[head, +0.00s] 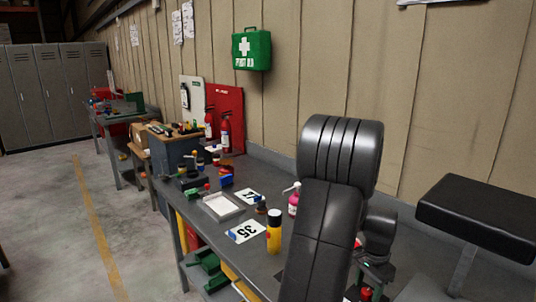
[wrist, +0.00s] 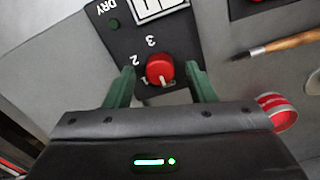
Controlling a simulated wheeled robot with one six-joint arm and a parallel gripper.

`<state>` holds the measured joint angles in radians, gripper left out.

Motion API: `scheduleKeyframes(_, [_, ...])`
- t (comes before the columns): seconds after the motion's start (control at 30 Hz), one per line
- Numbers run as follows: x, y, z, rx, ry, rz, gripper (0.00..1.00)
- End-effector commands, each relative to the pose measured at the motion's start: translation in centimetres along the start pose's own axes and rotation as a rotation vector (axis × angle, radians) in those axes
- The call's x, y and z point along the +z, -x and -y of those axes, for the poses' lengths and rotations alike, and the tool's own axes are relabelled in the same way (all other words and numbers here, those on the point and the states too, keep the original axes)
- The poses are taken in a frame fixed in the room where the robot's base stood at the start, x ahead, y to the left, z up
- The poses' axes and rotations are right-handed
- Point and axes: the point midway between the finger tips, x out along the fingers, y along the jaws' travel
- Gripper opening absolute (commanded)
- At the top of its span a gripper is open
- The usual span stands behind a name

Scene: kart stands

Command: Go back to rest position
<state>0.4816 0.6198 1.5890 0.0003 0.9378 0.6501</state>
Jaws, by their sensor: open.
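In the wrist view, my gripper (wrist: 160,72) is open, with its two green fingers spread on either side of a red knob (wrist: 160,67). A gap shows between each finger and the knob, and nothing is held. The knob has a pale pointer mark at its lower edge. It sits on a dark panel (wrist: 118,40) marked 2, 3 and DRY. In the head view, my black arm is bent low over the right part of the workbench (head: 262,182). The arm hides most of the gripper area there.
A yellow bottle (head: 274,232) and a pink spray bottle (head: 293,203) stand left of my arm. A white tray (head: 222,207) lies farther left. A black padded seat (head: 480,215) is at right. A brush (wrist: 275,46) lies right of the panel. Open floor lies left.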

Motion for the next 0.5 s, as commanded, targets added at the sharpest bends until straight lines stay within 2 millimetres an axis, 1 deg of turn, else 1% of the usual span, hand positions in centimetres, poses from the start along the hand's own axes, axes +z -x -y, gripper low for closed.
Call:
scheduleKeyframes(0.03, [-0.2,1.3,0.1,-0.007,0.002,-0.009,0.5])
scheduleKeyframes(0.2, [-0.1,4.1,0.1,-0.006,0.004,-0.008,0.5])
scheduleKeyframes(0.4, [-0.1,6.0,0.1,-0.004,0.005,-0.006,0.5])
scheduleKeyframes(0.5, [-0.1,6.4,0.1,-0.003,0.005,-0.005,0.5])
